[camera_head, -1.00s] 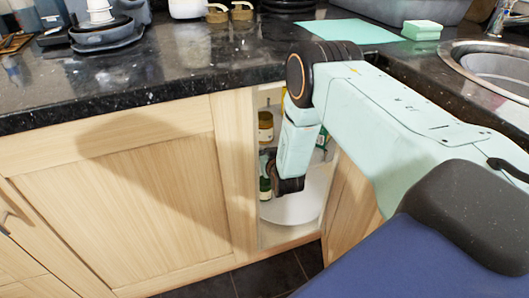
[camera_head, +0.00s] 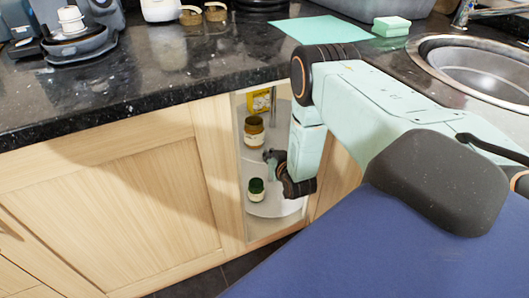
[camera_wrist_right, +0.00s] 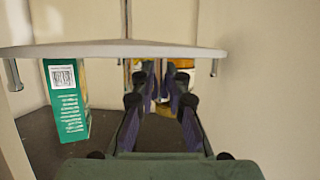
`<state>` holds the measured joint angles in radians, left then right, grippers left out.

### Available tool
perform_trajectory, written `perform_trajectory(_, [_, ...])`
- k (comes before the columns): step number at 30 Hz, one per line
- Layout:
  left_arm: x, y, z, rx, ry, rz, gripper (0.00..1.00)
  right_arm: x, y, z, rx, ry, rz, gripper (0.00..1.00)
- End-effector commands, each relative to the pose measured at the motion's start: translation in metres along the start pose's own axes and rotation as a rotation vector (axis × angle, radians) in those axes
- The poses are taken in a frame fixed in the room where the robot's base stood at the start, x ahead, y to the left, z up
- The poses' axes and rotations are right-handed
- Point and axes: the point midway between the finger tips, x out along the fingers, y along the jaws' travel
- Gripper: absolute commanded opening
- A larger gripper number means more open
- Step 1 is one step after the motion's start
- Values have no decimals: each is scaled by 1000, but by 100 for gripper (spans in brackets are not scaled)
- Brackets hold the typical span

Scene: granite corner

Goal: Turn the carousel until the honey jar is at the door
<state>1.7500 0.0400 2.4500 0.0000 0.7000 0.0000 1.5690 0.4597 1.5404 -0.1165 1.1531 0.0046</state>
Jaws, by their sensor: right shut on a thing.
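The carousel's round white shelf (camera_head: 275,207) shows inside the open corner cabinet. An amber jar with a pale label (camera_head: 254,131), perhaps the honey, stands toward the left of the opening. A dark green jar (camera_head: 256,190) stands lower on the white shelf, and a yellow box (camera_head: 260,101) is higher up. My right gripper (camera_head: 270,157) reaches into the opening beside the jars. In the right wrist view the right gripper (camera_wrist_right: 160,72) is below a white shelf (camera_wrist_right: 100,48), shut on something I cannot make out. My left gripper is out of view.
In the right wrist view a green box (camera_wrist_right: 66,100) stands left of the fingers and a yellow-brown item (camera_wrist_right: 182,78) shows behind them. The granite counter (camera_head: 160,70) overhangs the cabinet. A sink (camera_head: 475,70) lies at the right.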

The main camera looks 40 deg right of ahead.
Motion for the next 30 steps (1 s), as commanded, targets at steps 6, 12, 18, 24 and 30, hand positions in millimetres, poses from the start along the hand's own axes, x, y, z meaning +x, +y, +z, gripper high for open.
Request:
perform_trajectory(6, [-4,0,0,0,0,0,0,-5,8,6,0,-12,0,0])
perform_trajectory(12, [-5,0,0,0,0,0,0,-6,12,7,-1,-13,-1,0])
perform_trajectory(18, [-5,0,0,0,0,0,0,-7,12,8,-1,-14,-1,0])
perform_trajectory(24, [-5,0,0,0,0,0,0,-7,12,8,-1,-15,-1,0])
perform_trajectory(30, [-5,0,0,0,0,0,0,-6,12,7,-1,-12,-1,26])
